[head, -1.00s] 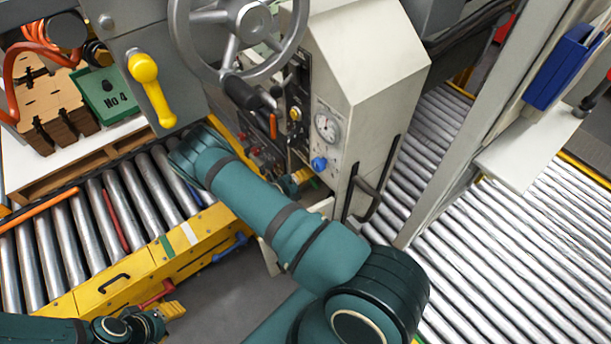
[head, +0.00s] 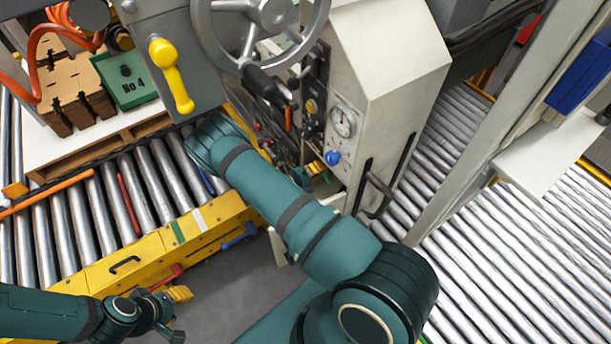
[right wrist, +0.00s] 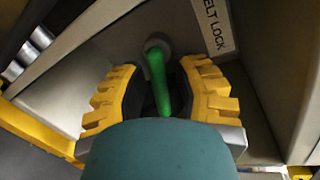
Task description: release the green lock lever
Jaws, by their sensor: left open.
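The green lock lever (right wrist: 157,80) shows in the right wrist view, hanging from a round grey pivot on a grey panel beside a label reading "ELT LOCK", its first letters cut off. My right gripper (right wrist: 160,92) has one yellow ribbed finger on each side of the lever. The fingers stand apart, with dark gaps between them and the lever. In the head view, the green lever is not seen. My left gripper (head: 176,313) is open and empty at the lower left, in front of the yellow conveyor rail.
The grey machine (head: 375,75) carries a handwheel (head: 262,12), a gauge (head: 343,122) and a blue knob (head: 333,158). A yellow-handled lever (head: 172,75) hangs left of it. Rollers lie on both sides.

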